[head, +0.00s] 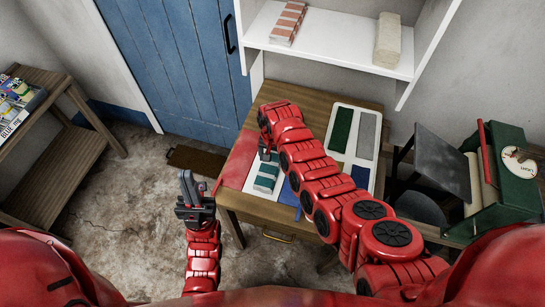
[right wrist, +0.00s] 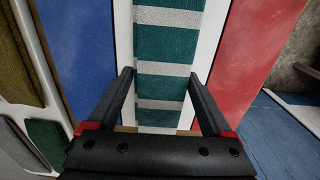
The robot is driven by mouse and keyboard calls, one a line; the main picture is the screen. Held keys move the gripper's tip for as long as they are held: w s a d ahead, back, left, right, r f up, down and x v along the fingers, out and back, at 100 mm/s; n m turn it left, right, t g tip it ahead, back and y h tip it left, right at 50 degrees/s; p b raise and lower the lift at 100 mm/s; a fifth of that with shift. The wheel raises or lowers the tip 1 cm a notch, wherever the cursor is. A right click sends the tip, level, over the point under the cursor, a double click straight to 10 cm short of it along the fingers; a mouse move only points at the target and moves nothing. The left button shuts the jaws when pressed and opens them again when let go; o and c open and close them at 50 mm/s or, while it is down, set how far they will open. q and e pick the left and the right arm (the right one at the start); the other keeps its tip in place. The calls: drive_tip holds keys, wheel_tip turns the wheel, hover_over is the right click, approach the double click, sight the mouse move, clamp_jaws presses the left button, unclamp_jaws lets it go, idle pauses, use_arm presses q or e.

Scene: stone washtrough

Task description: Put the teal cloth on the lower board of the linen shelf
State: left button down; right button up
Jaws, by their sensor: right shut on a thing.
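The teal cloth (head: 266,178), folded with white stripes, is at the left part of the wooden table, below my right gripper (head: 267,154). In the right wrist view the cloth (right wrist: 167,50) lies between the fingers of my right gripper (right wrist: 159,72), which is shut on it. I cannot tell whether the cloth touches the table. The white linen shelf (head: 335,35) is on the wall above and behind the table; one board shows. My left gripper (head: 194,190) is empty, low over the floor left of the table; its finger opening is unclear.
On the shelf board are a red-striped cloth (head: 288,22) at left and a beige roll (head: 387,40) at right, with bare board between. A white tray (head: 340,118) with coloured panels lies on the table. A green machine (head: 505,180) stands at right, a wooden rack (head: 50,150) at left.

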drive_tip(key=shift+f, duration=0.2)
drive_tip(key=o, duration=1.2)
drive_tip(key=shift+r, duration=0.1)
